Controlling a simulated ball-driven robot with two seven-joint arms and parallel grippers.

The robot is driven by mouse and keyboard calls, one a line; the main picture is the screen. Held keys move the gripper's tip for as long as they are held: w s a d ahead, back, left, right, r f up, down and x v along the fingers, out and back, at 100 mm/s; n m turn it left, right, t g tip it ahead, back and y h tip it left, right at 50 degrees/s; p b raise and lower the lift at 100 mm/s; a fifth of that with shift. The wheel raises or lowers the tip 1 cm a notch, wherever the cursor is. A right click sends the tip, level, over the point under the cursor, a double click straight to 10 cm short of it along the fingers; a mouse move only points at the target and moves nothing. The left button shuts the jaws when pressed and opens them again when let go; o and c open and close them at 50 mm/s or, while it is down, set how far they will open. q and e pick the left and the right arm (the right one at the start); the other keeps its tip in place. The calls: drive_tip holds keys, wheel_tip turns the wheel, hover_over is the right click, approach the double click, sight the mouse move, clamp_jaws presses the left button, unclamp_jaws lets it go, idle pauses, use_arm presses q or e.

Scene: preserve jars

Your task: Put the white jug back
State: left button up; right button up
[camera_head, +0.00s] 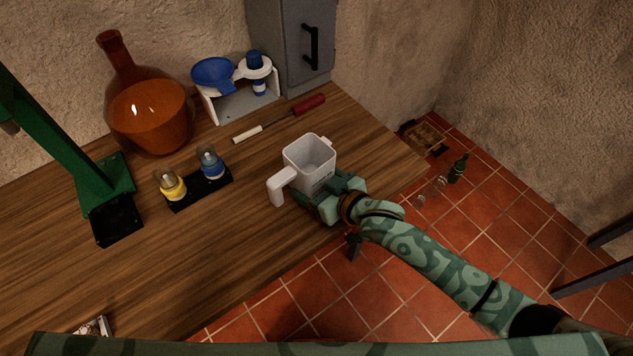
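The white jug (312,174) is upright at the front right part of the wooden worktop. It is open at the top and looks empty. Its handle (280,186) points to the left and its spout to the back right. My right gripper (326,191) is at the jug's lower front side, with green finger parts to the left and right of its base. The jug's lower edge is partly hidden, so I cannot tell whether the fingers press on it or whether it is lifted. My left gripper is out of view.
Behind stand an amber glass flask (150,115), a white stand (240,103) with a blue funnel (213,72), and a grey cabinet (295,45). A screwdriver-like tool (280,119), a black holder with two small jars (200,188) and a green press (106,188) surround the worktop's (220,260) clear front area.

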sight(322, 188)
drive_tip(key=o, duration=1)
drive_tip(key=shift+f, duration=0.15)
drive_tip(key=shift+s+f+b, duration=0.1)
drive_tip(key=shift+f+b, duration=0.1)
drive_tip(key=shift+b, duration=0.4)
drive_tip(key=p+v, duration=0.1)
drive_tip(key=v, duration=0.1)
drive_tip(key=r+p+v, duration=0.1)
drive_tip(key=v, duration=0.1)
drive_tip(key=p+v, duration=0.3)
drive_tip(key=v, duration=0.9)
drive_tip(key=shift+s+a, duration=0.15)
drive_tip(key=shift+a, duration=0.05)
